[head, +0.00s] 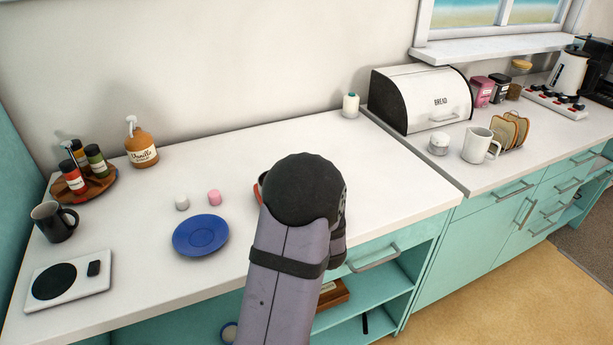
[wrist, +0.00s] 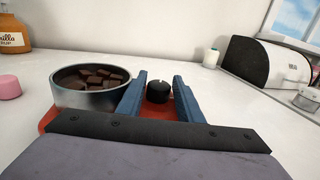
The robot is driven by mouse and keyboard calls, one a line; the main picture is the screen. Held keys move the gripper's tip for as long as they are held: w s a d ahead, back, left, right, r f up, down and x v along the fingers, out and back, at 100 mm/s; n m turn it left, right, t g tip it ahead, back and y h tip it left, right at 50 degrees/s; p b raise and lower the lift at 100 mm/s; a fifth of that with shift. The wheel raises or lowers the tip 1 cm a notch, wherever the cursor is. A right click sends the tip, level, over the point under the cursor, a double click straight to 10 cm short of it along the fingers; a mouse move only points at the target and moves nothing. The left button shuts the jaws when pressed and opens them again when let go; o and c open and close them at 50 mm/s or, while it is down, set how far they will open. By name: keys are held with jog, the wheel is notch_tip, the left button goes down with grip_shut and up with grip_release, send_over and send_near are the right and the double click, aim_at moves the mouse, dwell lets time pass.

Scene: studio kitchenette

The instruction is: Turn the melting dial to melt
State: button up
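The black melting dial (wrist: 158,92) stands upright on a red base (wrist: 45,118) in the wrist view. A round metal pot (wrist: 82,98) with dark chocolate chunks (wrist: 98,77) sits on the same base, left of the dial. My gripper (wrist: 160,76) is open, its two blue fingers on either side of the dial. I cannot tell whether either finger touches it. A faint light mark shows on the dial, but its setting is unreadable. In the head view, my arm hides the dial and fingers; only a red edge of the base (head: 257,190) shows.
Left of my arm are a blue plate (head: 201,235), a pink marshmallow (head: 214,197), a white one (head: 182,203), and a vanilla bottle (head: 141,145). A small white bottle (head: 350,105) and a bread box (head: 420,98) stand farther right. The counter between is clear.

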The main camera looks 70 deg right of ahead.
jog(key=shift+d+r+n+t+y+p, duration=0.1)
jog(key=shift+n+t+y+p, duration=0.25)
jog(key=shift+t+p, duration=0.25)
